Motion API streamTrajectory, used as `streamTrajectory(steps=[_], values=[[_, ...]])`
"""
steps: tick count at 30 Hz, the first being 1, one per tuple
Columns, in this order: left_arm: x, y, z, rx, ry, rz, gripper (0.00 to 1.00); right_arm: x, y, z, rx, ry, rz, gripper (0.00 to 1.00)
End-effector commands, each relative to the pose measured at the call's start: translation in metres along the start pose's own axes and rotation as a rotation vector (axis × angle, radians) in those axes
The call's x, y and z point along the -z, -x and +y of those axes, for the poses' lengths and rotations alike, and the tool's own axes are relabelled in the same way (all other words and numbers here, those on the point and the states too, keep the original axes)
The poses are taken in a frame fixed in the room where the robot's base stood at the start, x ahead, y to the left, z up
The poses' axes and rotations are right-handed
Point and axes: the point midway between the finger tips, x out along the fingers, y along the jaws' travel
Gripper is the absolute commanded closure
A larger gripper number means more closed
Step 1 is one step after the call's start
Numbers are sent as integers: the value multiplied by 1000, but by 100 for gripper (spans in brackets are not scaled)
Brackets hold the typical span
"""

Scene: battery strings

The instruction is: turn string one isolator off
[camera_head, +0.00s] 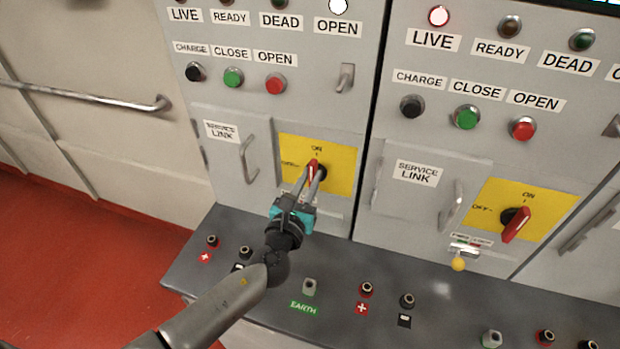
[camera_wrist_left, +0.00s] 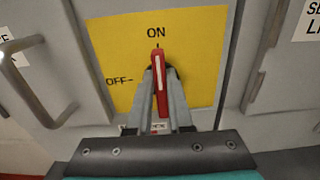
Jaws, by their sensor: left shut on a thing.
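The left cabinet's isolator has a red handle (camera_head: 312,170) on a yellow plate (camera_head: 341,172) marked ON and OFF. In the left wrist view the red handle (camera_wrist_left: 158,85) points up toward ON on the yellow plate (camera_wrist_left: 205,50). My left gripper (camera_head: 312,180) is shut on this handle, one finger on each side. It also shows in the left wrist view (camera_wrist_left: 159,95). The gripper hides part of the switch hub. The right cabinet has a similar isolator handle (camera_head: 516,225) on its own yellow plate. My right gripper is not in view.
Service link doors with handles (camera_head: 249,159) stand left of each isolator. A grey ledge (camera_head: 330,265) with terminals and an earth post (camera_head: 310,287) runs below. Buttons and lamps sit above. A yellow ball-ended part (camera_head: 458,264) hangs under the right isolator. Red floor is at left.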

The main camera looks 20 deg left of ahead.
Motion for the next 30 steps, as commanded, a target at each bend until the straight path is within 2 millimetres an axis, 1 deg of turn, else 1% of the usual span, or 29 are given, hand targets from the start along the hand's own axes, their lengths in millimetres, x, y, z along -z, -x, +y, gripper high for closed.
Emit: streamTrajectory(steps=[5,11,17,30], values=[[1,0,1,-1,31,0,100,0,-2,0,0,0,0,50],[1,0,2,-1,133,-1,100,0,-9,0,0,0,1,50],[3,0,4,-1,300,-1,100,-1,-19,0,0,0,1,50],[5,0,9,0,719,-1,100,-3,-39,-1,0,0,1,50]])
